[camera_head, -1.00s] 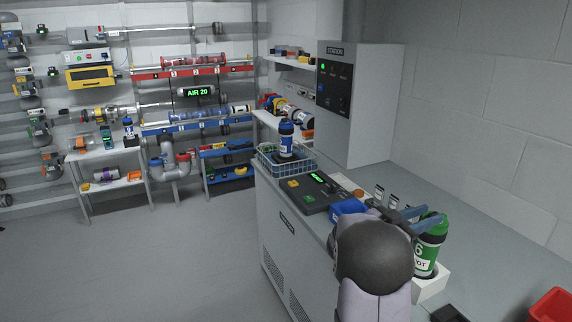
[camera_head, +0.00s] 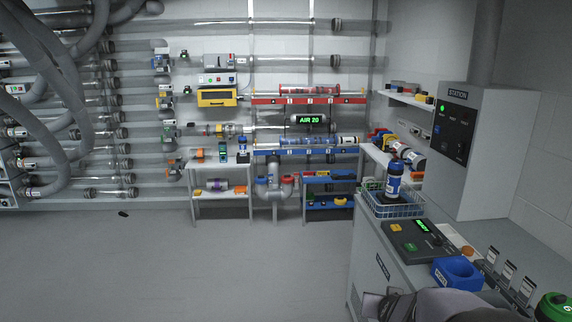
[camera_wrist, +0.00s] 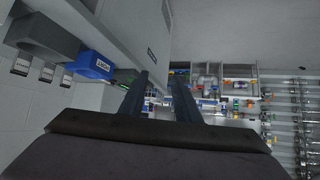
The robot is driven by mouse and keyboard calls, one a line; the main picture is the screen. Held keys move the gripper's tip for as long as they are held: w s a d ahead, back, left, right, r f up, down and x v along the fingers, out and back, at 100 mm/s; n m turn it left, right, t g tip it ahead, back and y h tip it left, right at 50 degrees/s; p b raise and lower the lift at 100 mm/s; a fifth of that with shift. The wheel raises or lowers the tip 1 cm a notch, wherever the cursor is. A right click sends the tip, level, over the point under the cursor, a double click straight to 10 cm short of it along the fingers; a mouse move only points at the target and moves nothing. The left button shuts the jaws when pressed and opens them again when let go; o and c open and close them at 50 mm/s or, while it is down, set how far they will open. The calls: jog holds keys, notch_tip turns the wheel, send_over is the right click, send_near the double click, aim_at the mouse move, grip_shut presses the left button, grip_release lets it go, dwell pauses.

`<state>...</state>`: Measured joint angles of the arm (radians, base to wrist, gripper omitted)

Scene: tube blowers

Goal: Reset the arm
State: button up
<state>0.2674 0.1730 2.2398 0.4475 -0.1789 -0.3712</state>
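My gripper (camera_wrist: 160,80) shows in the wrist view with its two dark fingers apart and nothing between them. It points toward the far shelves, alongside the grey station cabinet (camera_wrist: 133,38). In the head view only part of my arm shows at the bottom right, and the fingers cannot be made out there. A green-capped canister (camera_head: 556,307) is at the bottom right corner of the head view, mostly cut off. A blue holder (camera_head: 457,273) sits on the counter close to my arm, and it also shows in the wrist view (camera_wrist: 96,64).
The counter bears a dark control panel (camera_head: 418,241), several small labelled stands (camera_head: 508,272) and a wire basket (camera_head: 392,208) with a blue canister (camera_head: 394,180). Shelves (camera_head: 222,194) and pipes line the back wall.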

jog(key=s+a+f+n+g+y, duration=0.2)
jog(key=s+a+f+g+y, duration=0.15)
jog(key=s+a, duration=0.45)
jog(key=s+a+f+n+g, duration=0.1)
jog(key=s+a+g, duration=0.2)
jog(key=s, duration=0.6)
jog(key=s+a+f+n+g+p, duration=0.1)
jog(key=s+a+f+g, duration=0.1)
jog(key=s, duration=0.7)
jog(key=shift+s+a+f+g, duration=0.15)
jog(key=shift+s+a+g, duration=0.3)
jog(key=shift+a, duration=0.65)
jog(key=shift+w, duration=0.15)
